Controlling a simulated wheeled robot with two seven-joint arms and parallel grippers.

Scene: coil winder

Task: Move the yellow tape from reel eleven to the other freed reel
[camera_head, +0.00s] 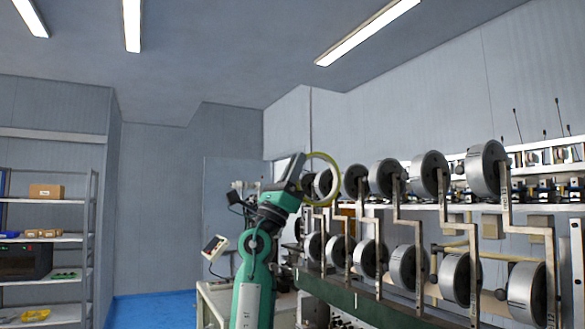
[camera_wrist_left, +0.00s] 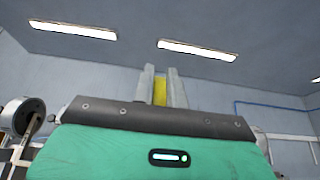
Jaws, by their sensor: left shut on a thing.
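The yellow tape (camera_head: 336,163) is a thin ring, held up at the far end of the upper row of reels. My left gripper (camera_head: 303,174) is shut on its left edge. In the left wrist view the tape shows as a yellow strip (camera_wrist_left: 160,91) between the two fingers of my left gripper (camera_wrist_left: 163,88). In the head view the ring overlaps the far reel (camera_head: 323,184); I cannot tell whether it touches it. More grey reels (camera_head: 485,168) stand in an upper and a lower row. I cannot read which is reel eleven. My right gripper is not in view.
The winder's metal brackets (camera_head: 506,215) stick out in front of the reels. A green rail (camera_head: 352,302) runs below the lower row. A shelf rack (camera_head: 88,235) stands at the left, and blue floor (camera_head: 150,308) lies open between it and my arm.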

